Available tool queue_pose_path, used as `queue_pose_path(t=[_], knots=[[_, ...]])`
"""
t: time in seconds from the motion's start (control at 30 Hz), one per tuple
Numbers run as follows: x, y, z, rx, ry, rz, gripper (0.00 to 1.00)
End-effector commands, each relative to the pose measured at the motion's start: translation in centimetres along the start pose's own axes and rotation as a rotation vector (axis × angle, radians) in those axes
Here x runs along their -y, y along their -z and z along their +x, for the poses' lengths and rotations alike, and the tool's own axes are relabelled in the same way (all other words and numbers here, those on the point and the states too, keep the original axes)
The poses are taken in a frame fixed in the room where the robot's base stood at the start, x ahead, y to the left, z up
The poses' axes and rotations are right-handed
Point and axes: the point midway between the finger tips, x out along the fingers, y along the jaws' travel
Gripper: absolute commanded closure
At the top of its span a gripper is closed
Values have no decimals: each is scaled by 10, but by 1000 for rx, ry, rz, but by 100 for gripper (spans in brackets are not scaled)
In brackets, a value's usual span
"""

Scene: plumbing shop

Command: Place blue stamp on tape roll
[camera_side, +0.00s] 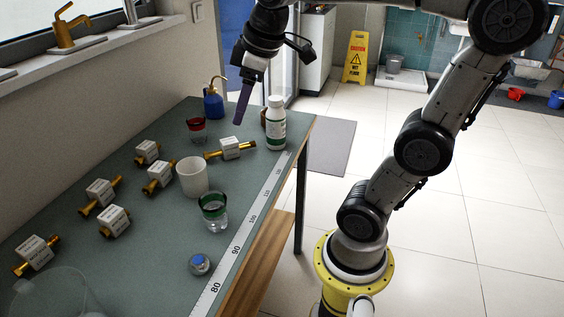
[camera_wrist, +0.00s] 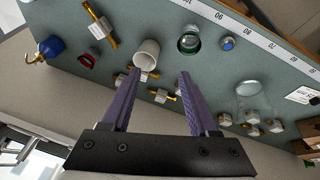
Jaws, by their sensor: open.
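A small round grey piece with a blue top (camera_side: 199,264), perhaps the blue stamp, sits on the bench near the ruler strip. It also shows in the wrist view (camera_wrist: 228,43). I cannot clearly pick out a tape roll. A hollow white cylinder (camera_side: 193,177) stands upright mid-bench; the wrist view shows its open end (camera_wrist: 147,54). A clear vessel with a dark green band (camera_side: 214,205) stands between it and the blue-topped piece. My gripper (camera_side: 239,122) is high over the far end of the bench, away from these. Its purple fingers (camera_wrist: 160,74) are apart and empty.
Several brass fittings with white blocks (camera_side: 102,192) lie along the left and middle. A white bottle (camera_side: 276,125), a blue spouted bottle (camera_side: 213,103) and a red-banded piece (camera_side: 197,130) stand at the far end. The ruler (camera_side: 237,249) lines the right edge.

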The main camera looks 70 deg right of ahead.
Motion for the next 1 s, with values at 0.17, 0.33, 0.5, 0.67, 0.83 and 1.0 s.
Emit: queue_pose_path(t=[0.17,0.33,0.5,0.67,0.83,1.0], knots=[[58,-54,13,-77,25,149,40],[85,-88,29,-117,53,252,40],[93,-99,35,-129,63,292,40],[93,-99,35,-129,64,295,40],[93,-99,35,-128,63,294,40],[93,-99,35,-128,63,294,40]])
